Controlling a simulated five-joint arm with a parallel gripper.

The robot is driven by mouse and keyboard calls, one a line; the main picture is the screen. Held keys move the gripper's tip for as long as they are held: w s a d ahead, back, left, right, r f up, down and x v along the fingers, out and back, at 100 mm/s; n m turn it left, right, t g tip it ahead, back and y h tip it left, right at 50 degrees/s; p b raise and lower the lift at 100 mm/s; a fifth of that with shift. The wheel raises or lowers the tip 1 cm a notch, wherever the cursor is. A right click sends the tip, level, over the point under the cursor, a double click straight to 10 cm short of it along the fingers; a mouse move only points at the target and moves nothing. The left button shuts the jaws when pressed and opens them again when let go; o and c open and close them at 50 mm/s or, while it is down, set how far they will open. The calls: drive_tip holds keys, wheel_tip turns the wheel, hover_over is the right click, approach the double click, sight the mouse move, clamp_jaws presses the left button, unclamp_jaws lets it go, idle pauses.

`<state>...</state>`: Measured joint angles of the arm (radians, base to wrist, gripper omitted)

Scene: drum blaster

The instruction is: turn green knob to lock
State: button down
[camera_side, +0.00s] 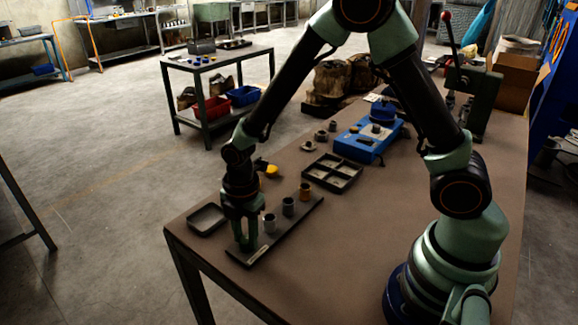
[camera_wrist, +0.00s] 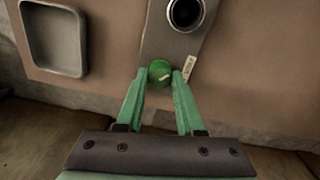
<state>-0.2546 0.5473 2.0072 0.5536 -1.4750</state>
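The green knob (camera_wrist: 160,72) sits at the near end of a flat strip in the wrist view, with a short pale mark slanting across its top. A small pale label (camera_wrist: 189,68) is on the strip just right of it. My gripper (camera_wrist: 160,77) is open, pointing down, with one fingertip on each side of the knob. I cannot tell whether the fingertips touch it. In the side view my gripper (camera_side: 246,246) stands over the near-left end of the dark strip (camera_side: 284,229), and the knob is hidden there.
Grey cups (camera_side: 269,224) and a brown cup (camera_side: 305,191) stand along the strip. A shallow dark tray (camera_side: 206,219) lies left of my gripper, close to the table edge. A divided tray (camera_side: 333,173) and a blue device (camera_side: 367,139) are farther back. Bare tabletop lies right of the strip.

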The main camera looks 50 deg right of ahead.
drive_tip(key=shift+m, duration=0.3)
drive_tip(key=m, duration=0.3)
drive_tip(key=shift+m, duration=0.3)
drive_tip(key=m, duration=0.9)
drive_tip(key=shift+a, duration=0.1)
drive_tip(key=m, duration=0.4)
drive_tip(key=shift+m, duration=0.3)
drive_tip(key=shift+g, duration=0.3)
drive_tip(key=c, duration=0.5)
unclamp_jaws()
